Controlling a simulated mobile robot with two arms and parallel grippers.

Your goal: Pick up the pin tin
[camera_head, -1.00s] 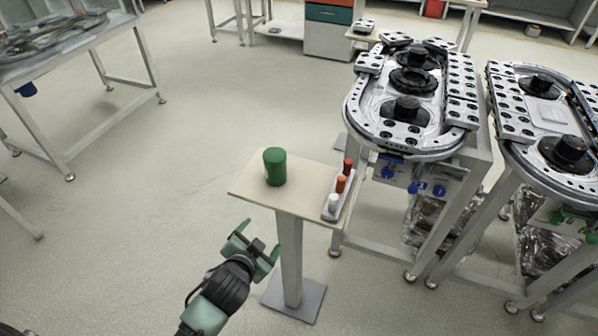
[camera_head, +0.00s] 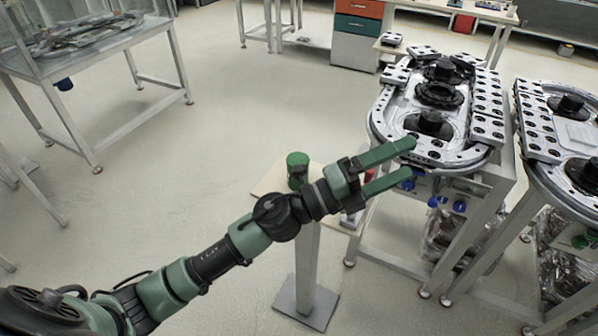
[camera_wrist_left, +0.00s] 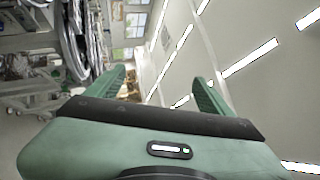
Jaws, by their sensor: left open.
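A green cylindrical tin (camera_head: 296,165), which I take for the pin tin, stands upright on the small pale pedestal table (camera_head: 268,182). Its lower part is partly hidden by my left arm. My left gripper (camera_head: 411,158) reaches over the table and past the tin to the right, pointing toward the ring track. Its jaws are open and empty, apart from the tin. In the left wrist view the two green fingers (camera_wrist_left: 158,77) stand apart, with ceiling lights and the room between and beyond them; the tin does not show there. My right gripper is not in view.
The ring track machine (camera_head: 385,126) stands close to the right of the pedestal table, with a second track (camera_head: 545,150) beyond it. The small pin rack on the table is mostly hidden by my gripper. A glass-sided table (camera_head: 110,45) stands at back left. Open floor lies left.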

